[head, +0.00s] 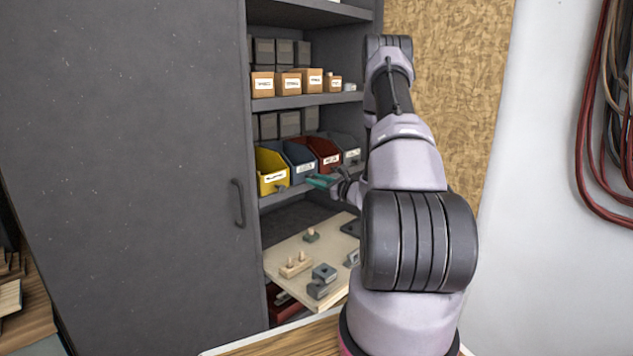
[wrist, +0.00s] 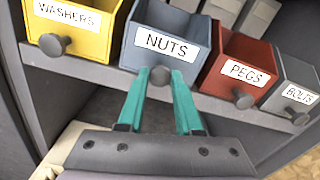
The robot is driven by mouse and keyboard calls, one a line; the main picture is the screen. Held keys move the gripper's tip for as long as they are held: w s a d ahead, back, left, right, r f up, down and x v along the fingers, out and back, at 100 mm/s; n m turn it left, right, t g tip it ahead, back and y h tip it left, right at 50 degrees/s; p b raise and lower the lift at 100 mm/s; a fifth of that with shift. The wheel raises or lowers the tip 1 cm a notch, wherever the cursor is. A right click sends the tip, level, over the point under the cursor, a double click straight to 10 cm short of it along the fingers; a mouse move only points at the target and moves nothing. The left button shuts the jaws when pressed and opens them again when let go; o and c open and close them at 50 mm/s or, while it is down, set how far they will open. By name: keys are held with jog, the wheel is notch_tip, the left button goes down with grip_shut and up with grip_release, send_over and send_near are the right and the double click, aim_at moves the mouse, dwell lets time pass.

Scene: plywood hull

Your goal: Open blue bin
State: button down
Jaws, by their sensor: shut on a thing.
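The blue bin (head: 301,161) sits on the middle shelf between a yellow bin and a red bin. In the wrist view the blue bin (wrist: 170,22) carries a NUTS label and a round dark knob (wrist: 159,77) low on its front. My gripper (wrist: 160,82) has its teal fingers on both sides of that knob, shut on it. In the head view my gripper (head: 320,181) is at the front of the bins. The bin's front looks about level with its neighbours.
The yellow WASHERS bin (wrist: 66,30) is left of the blue bin; the red PEGS bin (wrist: 236,70) and grey BOLTS bin (wrist: 293,92) are right. A wooden board (head: 318,261) with small parts lies below. A grey cabinet door (head: 140,170) stands at left.

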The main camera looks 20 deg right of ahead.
jog(key=v, duration=1.2)
jog(key=shift+s, duration=0.35)
jog(key=shift+d, duration=0.15)
jog(key=c, duration=0.6)
grip_release()
jog(key=v, duration=1)
jog(key=shift+s+d+r, duration=0.1)
jog(key=shift+s, duration=0.25)
